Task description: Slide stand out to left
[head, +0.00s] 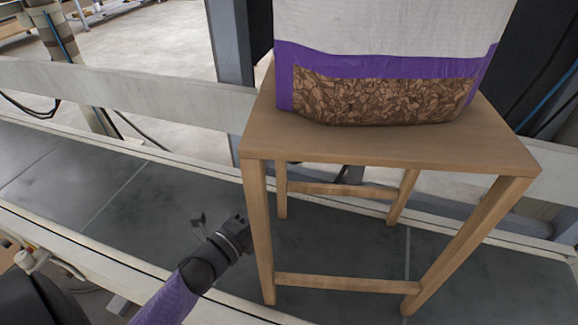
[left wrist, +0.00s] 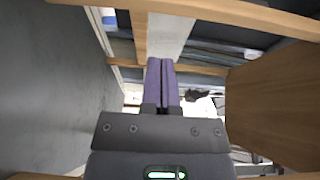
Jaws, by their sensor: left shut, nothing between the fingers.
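The stand (head: 375,155) is a wooden stool with straight legs and low crossbars. It stands upright on the dark conveyor (head: 130,200). A white and purple bag (head: 390,60) with a clear window of brown chips rests on its top. My left gripper (head: 246,226) is low at the left side of the stand's near left leg (head: 260,235); contact cannot be told. In the left wrist view, the purple fingers (left wrist: 161,85) are shut together with nothing between them, and the stand's wooden bars (left wrist: 230,12) show around them. My right gripper is out of view.
Pale rails (head: 130,92) run along the far and near sides of the conveyor. A grey post (head: 230,45) rises behind the stand. The conveyor left of the stand is clear apart from my arm.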

